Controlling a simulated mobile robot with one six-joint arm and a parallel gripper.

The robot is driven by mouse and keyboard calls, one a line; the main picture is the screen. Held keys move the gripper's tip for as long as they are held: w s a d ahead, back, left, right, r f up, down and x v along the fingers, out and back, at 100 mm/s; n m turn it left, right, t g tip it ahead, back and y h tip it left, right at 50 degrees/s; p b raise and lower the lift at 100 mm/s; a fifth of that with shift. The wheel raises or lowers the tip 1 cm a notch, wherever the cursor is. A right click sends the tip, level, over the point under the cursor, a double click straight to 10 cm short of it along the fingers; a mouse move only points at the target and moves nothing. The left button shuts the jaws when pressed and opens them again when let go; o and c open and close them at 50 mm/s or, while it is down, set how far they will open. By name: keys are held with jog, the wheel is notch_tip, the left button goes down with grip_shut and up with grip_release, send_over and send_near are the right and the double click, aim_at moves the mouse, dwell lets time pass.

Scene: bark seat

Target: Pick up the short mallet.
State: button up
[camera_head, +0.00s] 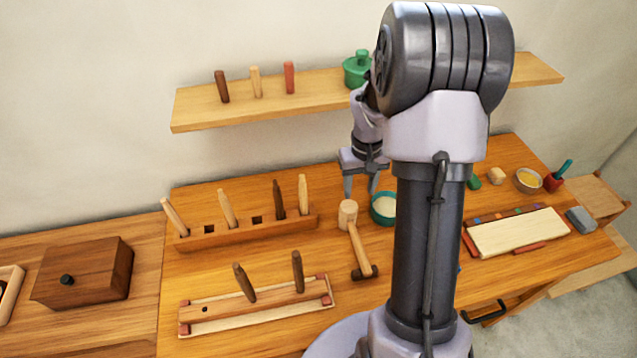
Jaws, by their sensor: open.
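The short mallet (355,238) lies on the wooden workbench. It has a pale cylindrical head at the far end and a light brown handle running toward the front, ending at a small dark piece near the front right. My gripper (360,192) points down with its two fingers apart and empty, just behind and above the mallet's head. I cannot tell its exact height over the bench. My arm hides part of the bench to the right of the mallet.
A green bowl (383,208) stands close to the right of my gripper. A rack with upright handles (245,232) is to the left, and a slotted board with two dark pegs (258,310) is at front left. A wall shelf (200,115) holds pegs and a green pot (356,70).

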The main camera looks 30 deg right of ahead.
jog(key=b, duration=0.3)
send_near(353, 227)
jog(key=f, duration=0.5)
jog(key=shift+w+d+f, duration=0.2)
jog(key=shift+w+d, duration=0.15)
jog(key=f, duration=0.3)
jog(key=f+b, duration=0.1)
jog(key=f, duration=0.1)
jog(key=shift+s+a+f, duration=0.15)
jog(key=shift+s+a, duration=0.25)
jog(key=shift+f, duration=0.35)
jog(key=shift+r, duration=0.1)
grip_shut()
